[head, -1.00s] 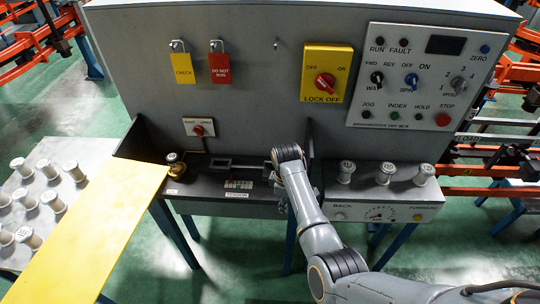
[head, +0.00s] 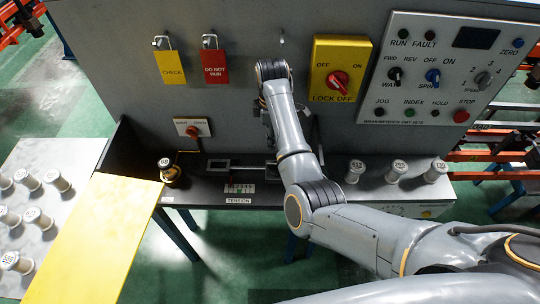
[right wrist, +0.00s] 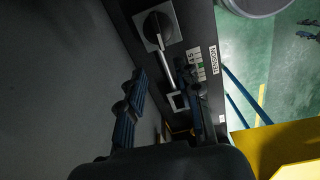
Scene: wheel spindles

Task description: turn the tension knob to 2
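The white TENSION label (head: 238,201) and its small scale (head: 240,188) with a green mark sit on the dark shelf in the head view. The label also shows in the right wrist view (right wrist: 213,60), by the scale (right wrist: 198,65). There, a black round knob (right wrist: 157,27) with a pale pointer line sits on a silver plate, at one end of a metal rod. I cannot read its setting. My right gripper (right wrist: 165,80) is open, its two blue-black fingers apart, with nothing seen between them but the shelf behind. In the head view my arm mostly hides it. My left gripper is not in view.
White spindles (head: 393,171) stand right of my arm. A yellow board (head: 90,240) and a table (head: 60,160) with several spindles are at left. The LOCK OFF switch (head: 338,82) is close to my arm.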

